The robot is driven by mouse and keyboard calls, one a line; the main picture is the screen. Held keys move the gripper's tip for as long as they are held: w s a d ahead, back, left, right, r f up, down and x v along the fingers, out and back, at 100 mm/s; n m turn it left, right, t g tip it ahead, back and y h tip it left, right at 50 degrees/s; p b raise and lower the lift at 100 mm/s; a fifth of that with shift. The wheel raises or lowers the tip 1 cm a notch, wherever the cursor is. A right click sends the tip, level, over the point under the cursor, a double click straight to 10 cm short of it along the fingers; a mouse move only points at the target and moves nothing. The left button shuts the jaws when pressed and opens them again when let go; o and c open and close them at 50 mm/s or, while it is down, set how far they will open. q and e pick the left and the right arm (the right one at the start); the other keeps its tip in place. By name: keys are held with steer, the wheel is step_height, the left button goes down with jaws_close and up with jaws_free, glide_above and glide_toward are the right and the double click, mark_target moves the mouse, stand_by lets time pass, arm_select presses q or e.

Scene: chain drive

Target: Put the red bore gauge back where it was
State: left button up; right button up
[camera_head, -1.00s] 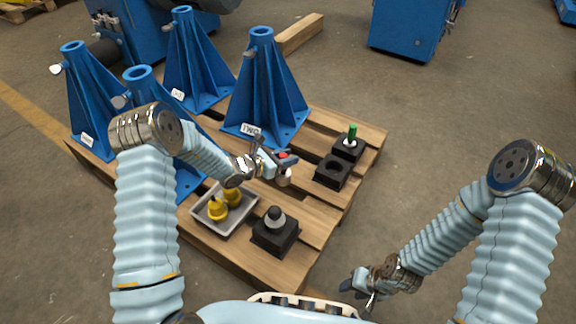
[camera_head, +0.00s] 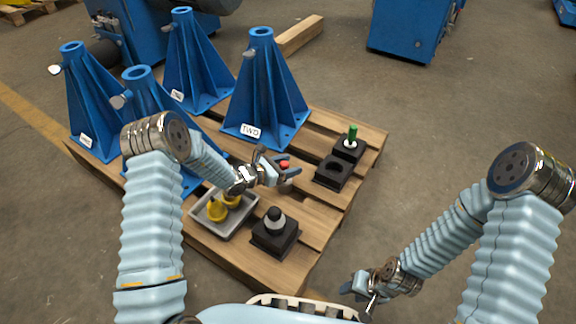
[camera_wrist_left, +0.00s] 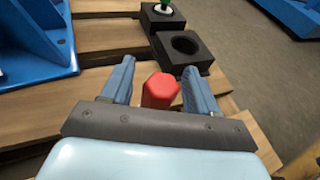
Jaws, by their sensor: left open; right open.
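The red bore gauge (camera_head: 284,164) shows its red top at my left gripper; its lower part is hidden behind the gripper. In the left wrist view the red top (camera_wrist_left: 160,91) is between the two fingers, nearer the right one. My left gripper (camera_head: 280,174) is open around it, with gaps on both sides. A black block with an empty round hole (camera_head: 333,170) is just right of the gripper; it also shows ahead in the left wrist view (camera_wrist_left: 183,64). My right gripper (camera_head: 358,291) is open and empty at the bottom, off the pallet.
A green-topped gauge (camera_head: 352,134) stands in the neighbouring black block (camera_head: 347,151). A grey tray (camera_head: 225,232) holds yellow pieces (camera_head: 217,211). A black-topped gauge (camera_head: 274,217) stands in a block (camera_head: 265,236). Several blue stands, one labelled TWO (camera_head: 262,95), crowd the pallet's far side.

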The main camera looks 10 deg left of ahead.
arm_select(q)
steer(key=shift+r, duration=0.1)
steer(key=shift+s+a+r, duration=0.15)
steer(key=shift+a, duration=0.05)
steer(key=p+v, duration=0.2)
steer(key=v, duration=0.9)
steer(key=shift+s, duration=0.2)
steer(key=shift+a+r, duration=0.1)
stand_by(0.6)
